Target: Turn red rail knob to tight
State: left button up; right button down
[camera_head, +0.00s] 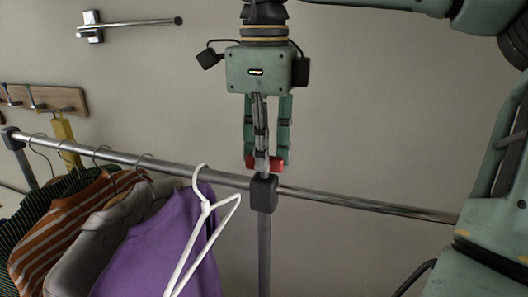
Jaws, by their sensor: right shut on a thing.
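The clothes rail (370,204) runs across the view as a metal bar, joined to an upright post by a dark connector (263,194). The red knob (278,163) sits at the top of this connector. My right gripper (265,160) points down from above, with its fingers closed around the knob, which shows partly between and beside the fingertips. The fingers hide part of the knob, and I cannot read any tight or loose mark. My left gripper is not in view.
Shirts hang on the rail at the left, including a purple one (160,245). A white hanger (205,207) hangs just left of the connector. A wall hook board (45,98) and a metal wall bar (135,24) are behind. The rail's right part is bare.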

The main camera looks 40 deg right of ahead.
jog(key=shift+m, duration=0.6)
jog(key=c, duration=1.8)
grip_release()
jog(key=shift+o, duration=0.2)
jog(key=shift+r, duration=0.1)
notch_tip(320, 180, up, 12)
